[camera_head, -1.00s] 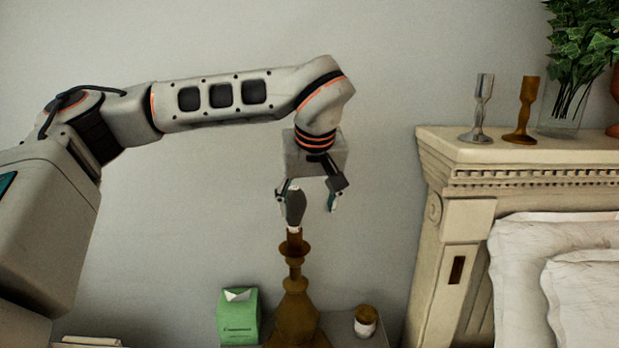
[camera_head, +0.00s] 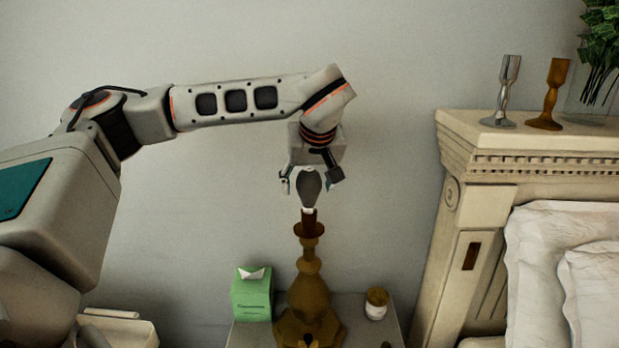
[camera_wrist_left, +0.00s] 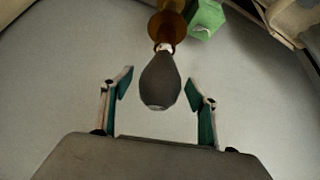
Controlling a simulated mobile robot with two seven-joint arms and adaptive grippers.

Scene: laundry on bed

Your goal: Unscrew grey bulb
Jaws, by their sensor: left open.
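The grey bulb (camera_head: 310,186) stands upright in the top of a brown lamp base (camera_head: 309,293). My left gripper (camera_head: 309,186) comes down from above with its fingers open. In the head view the bulb lies between the two fingers. In the left wrist view the bulb (camera_wrist_left: 159,82) is between and slightly beyond the open fingertips (camera_wrist_left: 160,88), with a visible gap on both sides. The bulb's white neck and the lamp's socket (camera_wrist_left: 167,27) show behind it. My right gripper is in neither view.
The lamp stands on a nightstand (camera_head: 362,328) with a green tissue box (camera_head: 252,295) on its left and a small jar (camera_head: 376,304) on its right. A carved headboard (camera_head: 530,150) with two candlesticks (camera_head: 507,92) rises at the right. The wall behind is bare.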

